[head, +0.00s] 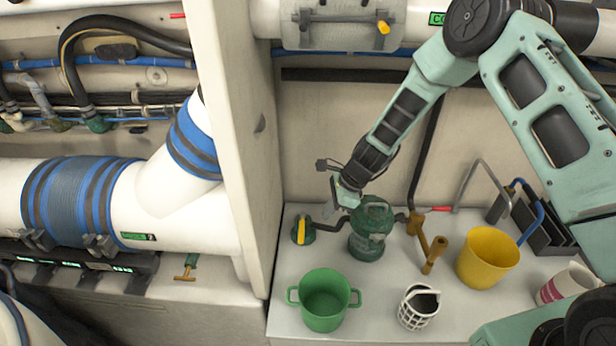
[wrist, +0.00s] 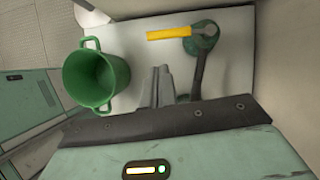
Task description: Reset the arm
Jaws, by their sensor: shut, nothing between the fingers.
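My arm reaches in from the right in the head view, and my gripper (head: 338,208) points down and left over the white bench top (head: 385,318). In the wrist view my gripper's fingers (wrist: 160,86) are together with nothing between them. In the head view the gripper is beside and partly in front of a dark green canister (head: 368,242). I cannot tell whether they touch. A green fitting with a yellow handle (head: 301,230) lies left of the gripper; it also shows in the wrist view (wrist: 203,40).
A white upright panel (head: 240,130) rises to the left. Pipes run along the back wall.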

